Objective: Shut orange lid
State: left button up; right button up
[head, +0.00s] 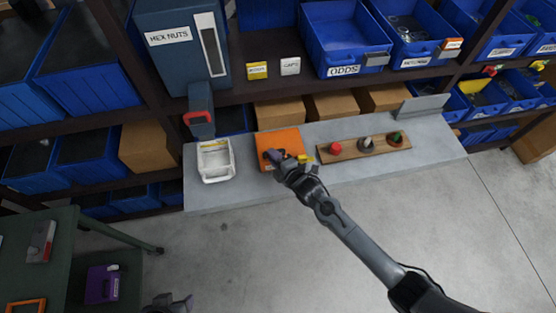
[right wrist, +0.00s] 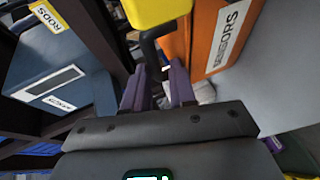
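An orange case (head: 281,139) sits on the grey bench, its orange face seen from above. In the right wrist view an orange panel (right wrist: 211,25) bears a white label ending in "SORS". My right gripper (head: 275,157) is over the case's front part and hides some of it. In the right wrist view its purple fingers (right wrist: 158,82) are apart, with a black bar running down between them from a yellow piece (right wrist: 160,10). I cannot tell whether they touch the bar. How far the lid stands open is unclear. My left gripper (head: 170,303) is cut off at the bottom edge.
A white open container (head: 216,171) stands left of the case. A wooden board (head: 348,153) with red, grey and green pieces lies to its right. Cardboard boxes (head: 333,106) and blue bins (head: 343,27) fill the shelves behind. The bench's right end (head: 437,141) is clear.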

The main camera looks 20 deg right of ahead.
jog(key=p+v, duration=0.1)
jog(key=v, duration=0.9)
jog(key=shift+s+d, duration=0.15)
jog(key=shift+s, duration=0.2)
jog(key=shift+r, duration=0.1)
